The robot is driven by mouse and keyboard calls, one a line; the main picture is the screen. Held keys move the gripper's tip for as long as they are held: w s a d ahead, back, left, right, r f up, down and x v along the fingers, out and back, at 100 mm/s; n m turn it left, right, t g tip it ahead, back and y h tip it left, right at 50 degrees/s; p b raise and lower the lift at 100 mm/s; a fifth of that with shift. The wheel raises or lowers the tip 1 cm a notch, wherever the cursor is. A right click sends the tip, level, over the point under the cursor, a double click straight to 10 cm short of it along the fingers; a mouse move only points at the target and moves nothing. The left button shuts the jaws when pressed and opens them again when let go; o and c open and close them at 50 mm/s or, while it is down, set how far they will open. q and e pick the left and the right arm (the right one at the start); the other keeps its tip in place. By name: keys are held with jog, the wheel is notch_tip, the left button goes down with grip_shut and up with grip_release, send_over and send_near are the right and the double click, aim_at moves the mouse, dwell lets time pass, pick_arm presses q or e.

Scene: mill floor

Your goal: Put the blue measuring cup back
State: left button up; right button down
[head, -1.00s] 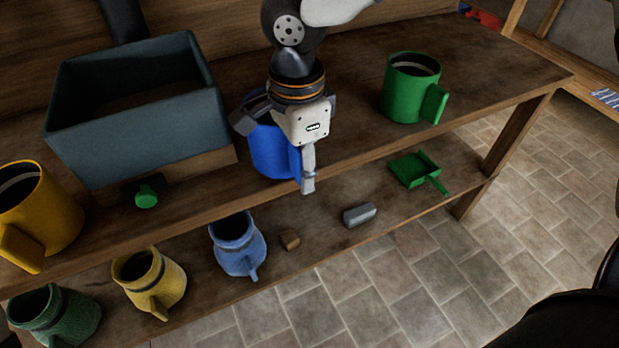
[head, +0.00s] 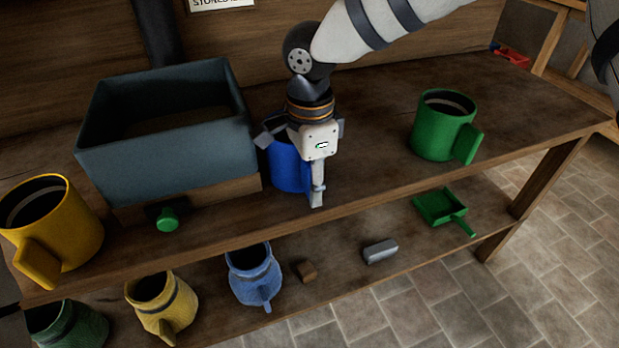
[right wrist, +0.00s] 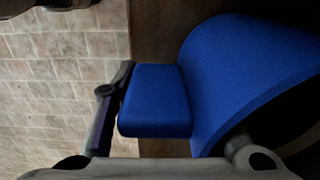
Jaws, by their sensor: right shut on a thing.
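The blue measuring cup (head: 289,170) is at the upper bench top, just right of the grey-blue bin, upright. My right gripper (head: 317,185) comes down from above and is shut on it. In the right wrist view, the cup's curved wall (right wrist: 235,75) and block-shaped handle (right wrist: 158,100) show, with a finger (right wrist: 108,105) along the handle's outer side. The gripper hides the cup's rim and part of its side in the head view. I cannot tell whether its base touches the bench. My left gripper is not in view.
The bin (head: 170,160) is close left of the cup. A green mug (head: 445,125) stands right, a yellow mug (head: 50,225) far left. The bench (head: 375,140) is clear between cup and green mug. The lower shelf holds a light blue jug (head: 253,275) and other items.

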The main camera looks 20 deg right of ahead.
jog(key=c, duration=0.9)
grip_release()
